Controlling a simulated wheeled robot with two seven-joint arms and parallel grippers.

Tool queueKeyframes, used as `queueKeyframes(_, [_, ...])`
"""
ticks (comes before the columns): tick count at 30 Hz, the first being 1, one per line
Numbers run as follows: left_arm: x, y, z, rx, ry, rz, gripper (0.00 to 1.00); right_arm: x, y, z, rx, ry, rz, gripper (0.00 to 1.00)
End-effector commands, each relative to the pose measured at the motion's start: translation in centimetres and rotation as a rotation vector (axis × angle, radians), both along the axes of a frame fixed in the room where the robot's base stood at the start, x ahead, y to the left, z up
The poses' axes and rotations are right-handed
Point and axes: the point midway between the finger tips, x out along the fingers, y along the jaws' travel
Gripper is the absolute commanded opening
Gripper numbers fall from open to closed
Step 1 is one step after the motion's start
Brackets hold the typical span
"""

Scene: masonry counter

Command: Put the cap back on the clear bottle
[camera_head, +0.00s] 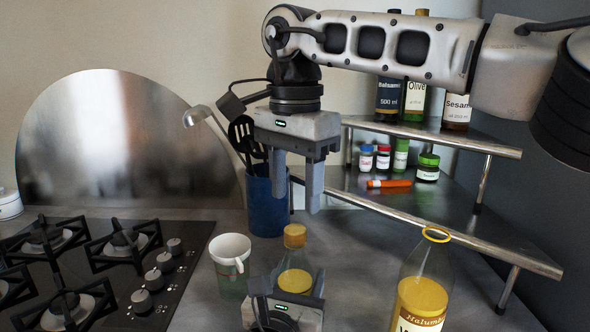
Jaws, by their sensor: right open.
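The clear bottle (307,255) stands upright on the counter with yellow contents. An orange-yellow cap (295,236) sits on top of its neck; I cannot tell how tightly. My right gripper (296,205) hangs above the bottle, pointing down. It is open and empty, with its fingertips a little above the cap and apart from it. My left gripper (292,289) is low at the bottom edge, in front of the bottle, with a finger to each side of its lower part. The bottle's base is hidden, and I cannot tell whether the fingers touch it.
A larger labelled bottle (424,267) with a yellow ring at its neck stands at right. A white and green mug (231,252) and a blue utensil holder (266,212) are at left. A tiered shelf (440,215) with jars fills the back right. A gas hob (90,260) is far left.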

Motion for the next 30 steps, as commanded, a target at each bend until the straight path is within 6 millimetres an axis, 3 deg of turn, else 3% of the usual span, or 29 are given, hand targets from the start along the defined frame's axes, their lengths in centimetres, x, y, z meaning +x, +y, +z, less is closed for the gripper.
queueKeyframes(9, [0.0,0.0,-0.1,0.002,0.003,0.001,0.00,0.0,-0.1,-4.7,-0.001,0.001,-0.001,0.49])
queueKeyframes(22, [0.0,0.0,-0.1,0.002,0.003,0.001,0.00,0.0,0.0,-5.7,0.001,-0.001,-0.002,0.49])
queueKeyframes(23, [0.0,0.0,-0.1,0.002,0.003,0.001,0.00,0.0,0.0,-5.7,0.001,-0.001,-0.002,0.47])
queueKeyframes(27, [0.0,0.0,-0.1,0.002,0.003,0.001,0.00,0.0,0.0,-5.7,0.001,-0.001,-0.002,0.08])
queueKeyframes(30, [0.0,0.0,-0.1,0.002,0.003,0.001,0.00,0.0,0.0,-5.7,0.001,-0.001,-0.002,0.03])
